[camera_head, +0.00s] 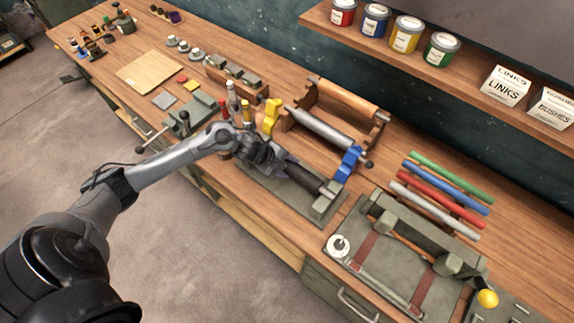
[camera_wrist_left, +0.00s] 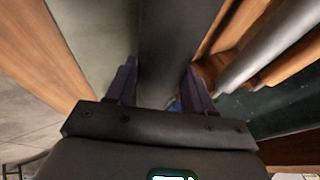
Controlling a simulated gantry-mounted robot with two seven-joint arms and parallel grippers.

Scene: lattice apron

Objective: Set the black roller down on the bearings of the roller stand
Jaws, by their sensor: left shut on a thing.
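My left gripper (camera_head: 277,168) is shut on the black roller (camera_head: 304,179), which extends down and to the right from the fingers. In the left wrist view the gripper (camera_wrist_left: 160,85) has one finger on each side of the dark roller (camera_wrist_left: 168,40). The grey-green roller stand (camera_head: 287,204) lies under the roller on the bench. The roller's right end is close to the stand's right upright; I cannot tell whether it touches the bearing. My gripper and arm hide the stand's left end. My right gripper is not in view.
Behind the stand is a wooden rack (camera_head: 302,98) with a grey metal roller (camera_head: 322,129), beside a yellow piece (camera_head: 271,116) and a blue piece (camera_head: 347,163). Coloured rods (camera_head: 445,183) and a grey-green tray (camera_head: 340,268) lie to the right. Bottles (camera_head: 232,101) stand behind my wrist.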

